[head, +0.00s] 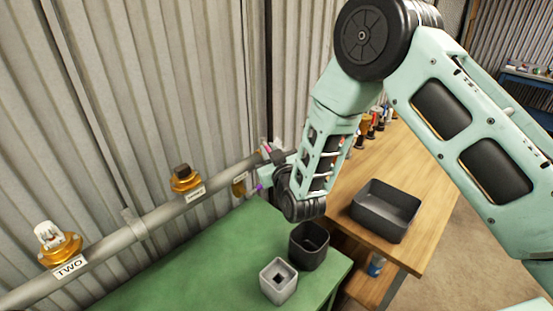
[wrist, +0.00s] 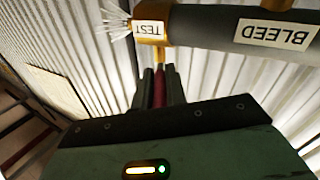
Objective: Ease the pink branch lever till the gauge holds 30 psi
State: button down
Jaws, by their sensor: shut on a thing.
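The pink branch lever (wrist: 159,88) shows in the wrist view as a dark pink bar between the two dark fingers of my gripper (wrist: 160,72), which is shut on it. The lever runs up to a brass fitting labelled TEST (wrist: 150,29). White streaks (wrist: 115,20) fan out at the left of that fitting; I cannot tell whether they are water or bristles. In the head view my gripper (head: 272,168) is by the wall pipe's far end, with a small pink part (head: 267,149) beside it. I cannot make out a gauge face or reading in either view.
A pipe (head: 145,226) runs along the corrugated wall with brass outlets, one labelled TWO (head: 70,267). A grey section labelled BLEED (wrist: 276,33) adjoins the TEST fitting. A green bench (head: 165,277) holds a grey bin (head: 278,281) and black bin (head: 309,246). A black tray (head: 384,211) sits on the wooden table.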

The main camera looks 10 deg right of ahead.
jog(key=shift+a+f+m+h+b, duration=0.1)
jog(key=shift+a+m+h+b, duration=0.15)
jog(key=shift+m+h+b, duration=0.4)
jog(key=shift+h, duration=0.35)
jog(key=c, duration=1.4)
grip_release()
jog(key=shift+c, duration=0.2)
jog(key=shift+s, duration=0.15)
jog(key=s+d+b, duration=0.2)
jog(key=s+b, duration=0.4)
jog(key=s, duration=1.1)
jog(key=shift+a, duration=0.1)
